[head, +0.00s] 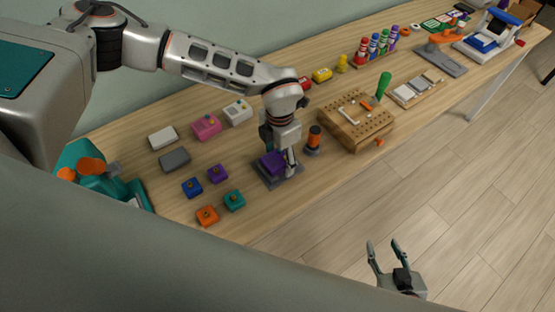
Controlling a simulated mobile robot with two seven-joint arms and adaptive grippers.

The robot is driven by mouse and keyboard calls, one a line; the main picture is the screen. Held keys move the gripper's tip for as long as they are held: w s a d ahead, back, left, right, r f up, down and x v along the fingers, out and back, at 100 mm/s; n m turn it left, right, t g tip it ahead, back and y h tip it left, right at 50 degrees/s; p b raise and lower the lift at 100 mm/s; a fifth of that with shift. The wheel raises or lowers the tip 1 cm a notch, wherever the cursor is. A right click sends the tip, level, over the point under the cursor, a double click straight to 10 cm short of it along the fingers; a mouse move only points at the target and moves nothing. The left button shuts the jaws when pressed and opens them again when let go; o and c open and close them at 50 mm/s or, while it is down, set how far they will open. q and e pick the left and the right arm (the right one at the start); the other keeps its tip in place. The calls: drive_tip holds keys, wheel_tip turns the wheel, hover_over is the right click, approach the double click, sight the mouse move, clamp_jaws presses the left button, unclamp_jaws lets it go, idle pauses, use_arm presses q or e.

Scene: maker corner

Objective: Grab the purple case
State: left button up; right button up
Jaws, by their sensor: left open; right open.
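A purple case (271,161) sits on a dark grey base (266,180) near the front edge of the wooden bench, under my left gripper. My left gripper (279,164) points down at it with open fingers; one finger shows at the case's right side. The other finger and part of the case are hidden, so I cannot tell whether the fingers touch it. A smaller purple box (217,174) with a knob lies to the left. My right gripper (385,250) is open and empty, in front of the bench over the floor.
Blue (191,187), teal (234,200) and orange (207,215) boxes lie left of the base. Pink (206,126) and white (237,112) cases lie behind.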

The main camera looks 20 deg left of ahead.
use_arm(q)
drive_tip(key=shift+f, duration=0.15)
drive_tip(key=c, duration=1.4)
drive_tip(key=shift+o, duration=0.2)
